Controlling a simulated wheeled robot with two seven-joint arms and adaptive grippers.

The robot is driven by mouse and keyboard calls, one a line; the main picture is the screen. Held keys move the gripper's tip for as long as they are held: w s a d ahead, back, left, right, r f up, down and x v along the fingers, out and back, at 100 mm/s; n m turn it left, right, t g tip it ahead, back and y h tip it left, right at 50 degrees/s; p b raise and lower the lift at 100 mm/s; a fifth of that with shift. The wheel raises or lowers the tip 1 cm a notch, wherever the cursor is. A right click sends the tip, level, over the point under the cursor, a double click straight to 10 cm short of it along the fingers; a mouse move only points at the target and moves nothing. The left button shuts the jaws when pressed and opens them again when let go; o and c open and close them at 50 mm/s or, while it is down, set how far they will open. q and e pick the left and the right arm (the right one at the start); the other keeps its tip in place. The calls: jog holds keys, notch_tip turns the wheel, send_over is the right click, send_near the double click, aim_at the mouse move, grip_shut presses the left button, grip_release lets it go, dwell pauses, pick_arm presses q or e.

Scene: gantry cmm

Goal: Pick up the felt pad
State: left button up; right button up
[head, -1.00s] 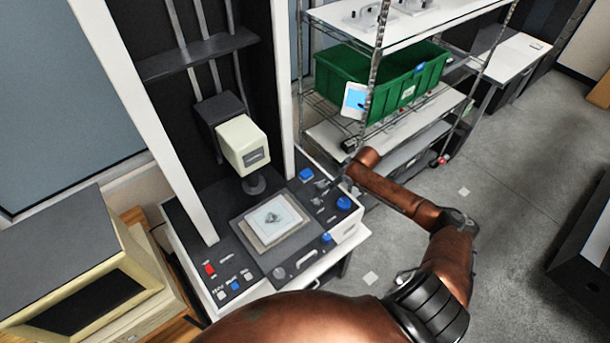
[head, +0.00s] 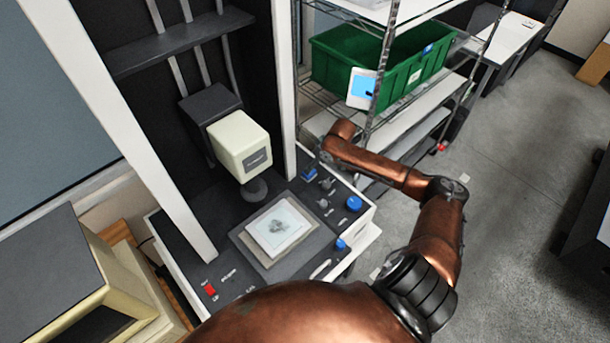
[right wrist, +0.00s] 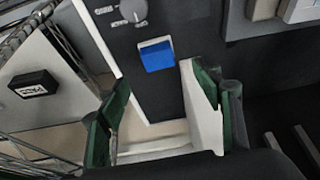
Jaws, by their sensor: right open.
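No piece is plainly a felt pad. A blue square (right wrist: 157,54) on the machine's dark panel shows ahead of my right gripper (right wrist: 160,112) in the right wrist view; I cannot tell whether it is a pad or a button. It also shows in the head view (head: 308,174), near the end of my right arm. A small black block with a white label (right wrist: 34,84) lies on a pale surface at the left of the wrist view. My right gripper is open, its green-lined fingers apart, with no object clearly held. My left gripper is out of view.
The measuring machine's light probe head (head: 240,146) hangs above a pale square plate (head: 278,227). A white upright (head: 284,80) stands left of my right forearm. A green bin (head: 335,66) sits on the wire shelf behind. Open floor (head: 520,200) lies to the right.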

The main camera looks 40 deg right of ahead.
aim_at(312, 178)
jog(key=x, duration=0.3)
jog(key=shift+w+f, duration=0.15)
jog(key=shift+w, duration=0.15)
jog(key=shift+w+f, duration=0.15)
jog(key=shift+f, duration=0.2)
jog(key=x, duration=0.4)
jog(key=shift+w+f+p, duration=0.1)
jog(key=shift+w+p, duration=0.1)
jog(key=shift+p, duration=0.15)
jog(key=shift+w+d+f, duration=0.1)
jog(key=shift+f, duration=0.3)
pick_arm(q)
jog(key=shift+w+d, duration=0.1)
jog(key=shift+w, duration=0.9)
pick_arm(e)
jog(key=c, duration=1.2)
